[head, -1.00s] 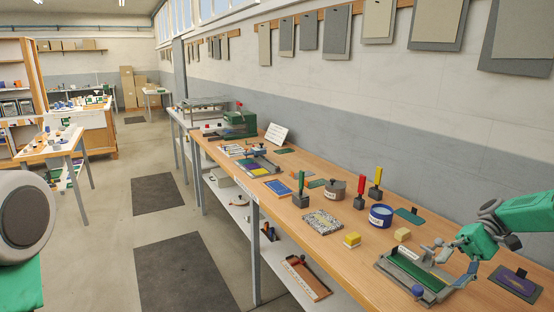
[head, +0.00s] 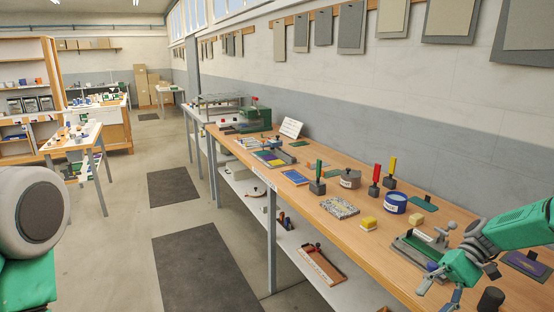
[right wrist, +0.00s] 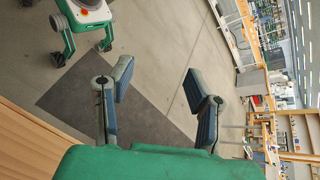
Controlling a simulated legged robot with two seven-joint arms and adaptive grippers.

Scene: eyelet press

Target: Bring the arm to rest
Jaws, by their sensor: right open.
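My right arm comes in from the right in the head view. Its gripper (head: 438,292) hangs at the front edge of the workbench (head: 385,268), in front of a grey fixture with a green strip (head: 416,247), and partly hides it. In the right wrist view the two fingers of this gripper (right wrist: 160,92) stand wide apart with nothing between them. Behind them are the floor and a dark mat (right wrist: 75,105). Of my left arm only a green and grey part shows at the left edge of the head view; its gripper is out of view.
On the bench stand a blue tin (head: 395,203), a grey tin (head: 350,179), stamps with red, yellow and green handles, and a yellow block (head: 369,223). A shelf below holds a wooden tray (head: 321,264). The aisle to the left is clear, with dark mats (head: 205,275).

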